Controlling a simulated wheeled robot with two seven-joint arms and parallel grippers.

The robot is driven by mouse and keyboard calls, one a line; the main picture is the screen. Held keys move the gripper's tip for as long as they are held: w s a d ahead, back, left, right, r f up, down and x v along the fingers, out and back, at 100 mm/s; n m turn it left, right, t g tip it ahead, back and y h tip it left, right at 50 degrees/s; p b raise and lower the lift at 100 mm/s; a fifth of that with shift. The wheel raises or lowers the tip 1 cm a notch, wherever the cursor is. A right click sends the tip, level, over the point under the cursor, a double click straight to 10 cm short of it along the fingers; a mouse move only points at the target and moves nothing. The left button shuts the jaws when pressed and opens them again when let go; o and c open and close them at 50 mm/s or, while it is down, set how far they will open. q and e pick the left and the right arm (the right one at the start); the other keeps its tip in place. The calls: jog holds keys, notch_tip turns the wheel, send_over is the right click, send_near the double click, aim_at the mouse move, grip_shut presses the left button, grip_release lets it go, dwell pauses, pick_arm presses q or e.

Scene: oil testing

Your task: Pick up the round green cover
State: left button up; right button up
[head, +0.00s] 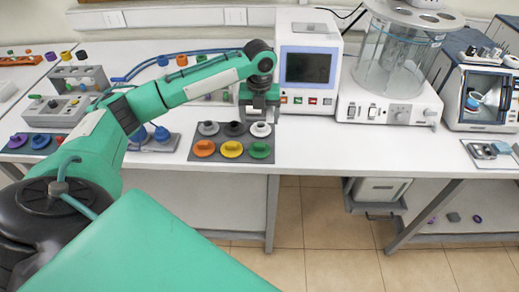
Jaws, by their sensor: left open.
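The round green cover (260,150) lies at the front right of a grey tray (222,159) on the white bench. A small knob stands on its top. My left gripper (259,121) points down over the tray's back right, behind and above the green cover, at the white cover (261,129). It is open. Whether it touches the white cover, I cannot tell. The right gripper is not in view.
The tray also holds orange (204,148), yellow (232,149), grey (208,128) and black (235,129) covers. A white instrument with a screen (307,68) stands close behind my gripper. A glass-bath machine (390,105) stands to its right. The bench front right of the tray is clear.

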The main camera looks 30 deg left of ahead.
pick_arm(q)
jog(key=p, duration=0.1)
send_over(259, 145)
jog(key=f, duration=0.7)
jog(key=shift+w+a, duration=0.1)
jog(key=shift+w, duration=0.2)
jog(key=shift+s+f+p, duration=0.1)
jog(key=shift+f+p, duration=0.45)
notch_tip(259, 145, down, 4)
jog(key=shift+s+r+p, duration=0.15)
jog(key=shift+r+p, duration=0.1)
jog(key=shift+p, duration=0.55)
jog(key=shift+f, duration=0.5)
jog(key=c, duration=0.7)
jog(key=shift+c, duration=0.2)
